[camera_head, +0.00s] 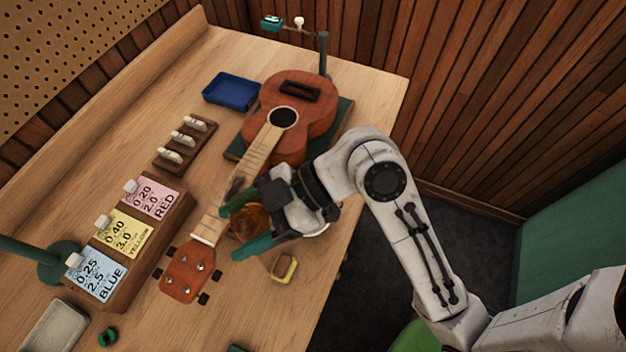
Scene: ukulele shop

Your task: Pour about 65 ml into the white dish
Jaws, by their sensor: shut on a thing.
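My gripper (246,222) is over the workbench, beside the ukulele's neck, with its teal fingers shut on an amber container (249,219). The gripper hides much of the container, so its tilt and any liquid level cannot be told. A pale curved rim (320,233) shows just below and right of the gripper; it looks like the white dish, mostly hidden by my gripper. No stream of liquid can be made out.
The ukulele (299,104) lies on a dark green mat across the bench. A blue tray (231,89), a wooden rack (184,144), a wooden block with coloured cards (156,240) and a small yellow-topped block (283,267) stand around. The bench's right edge is close to my arm.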

